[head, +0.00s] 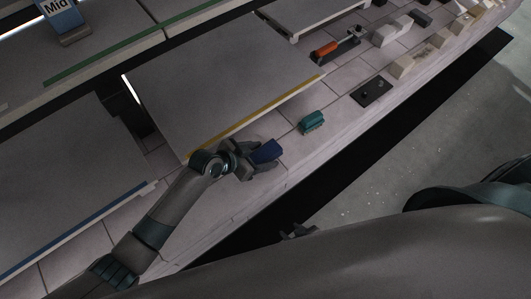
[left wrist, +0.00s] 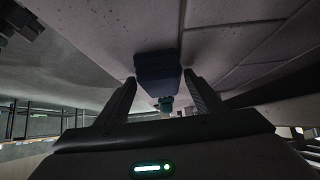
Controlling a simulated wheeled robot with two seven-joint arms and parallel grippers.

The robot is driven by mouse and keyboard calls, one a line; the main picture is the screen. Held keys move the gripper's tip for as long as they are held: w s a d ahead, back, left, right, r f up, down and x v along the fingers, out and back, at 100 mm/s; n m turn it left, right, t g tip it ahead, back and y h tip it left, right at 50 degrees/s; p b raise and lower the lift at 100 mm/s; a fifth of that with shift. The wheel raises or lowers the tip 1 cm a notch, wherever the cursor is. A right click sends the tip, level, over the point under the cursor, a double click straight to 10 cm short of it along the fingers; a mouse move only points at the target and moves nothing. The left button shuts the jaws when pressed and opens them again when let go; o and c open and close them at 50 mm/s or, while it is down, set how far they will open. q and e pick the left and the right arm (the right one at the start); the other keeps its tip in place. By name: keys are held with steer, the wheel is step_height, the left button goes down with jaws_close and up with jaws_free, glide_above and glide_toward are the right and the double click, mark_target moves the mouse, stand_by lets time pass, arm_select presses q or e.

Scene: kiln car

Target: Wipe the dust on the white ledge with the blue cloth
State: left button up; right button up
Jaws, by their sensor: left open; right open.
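The blue cloth (head: 266,150) is a small dark blue folded block on the tiled deck in the head view. My left gripper (head: 264,161) is open at the cloth, with its fingers around or just short of it. In the left wrist view the cloth (left wrist: 157,72) shows ahead, between the open fingers (left wrist: 165,100) and beyond their tips. My right gripper (head: 298,231) is low in the head view, small and dark, away from the cloth. Several pale slabs are in view; I cannot tell which is the white ledge, and no dust stands out.
A teal block (head: 312,122) lies right of the cloth. A yellow-edged slab (head: 225,80) and a blue-edged slab (head: 60,190) lie behind and left. Farther right are an orange-handled tool (head: 326,50), a black plate (head: 371,91) and pale blocks.

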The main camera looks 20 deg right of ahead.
mark_target(262, 155)
arm_select(q)
steer(key=c, duration=1.3)
arm_select(e)
steer(key=shift+w, duration=0.1)
arm_select(q)
steer(key=shift+r, duration=0.15)
arm_select(e)
steer(key=shift+r, duration=0.2)
arm_select(q)
steer(key=shift+r+p, duration=2.3)
steer(key=shift+r, duration=0.05)
arm_select(e)
steer(key=shift+r, duration=2.15)
steer(key=s+d+f+g, duration=0.1)
steer(key=s+d+f, duration=0.1)
steer(key=s+f, duration=0.5)
steer(key=shift+s+d+g, duration=0.2)
steer(key=shift+s+g, duration=0.2)
steer(key=shift+s, duration=0.5)
arm_select(q)
steer(key=shift+a, duration=0.1)
arm_select(e)
steer(key=shift+c, duration=1.1)
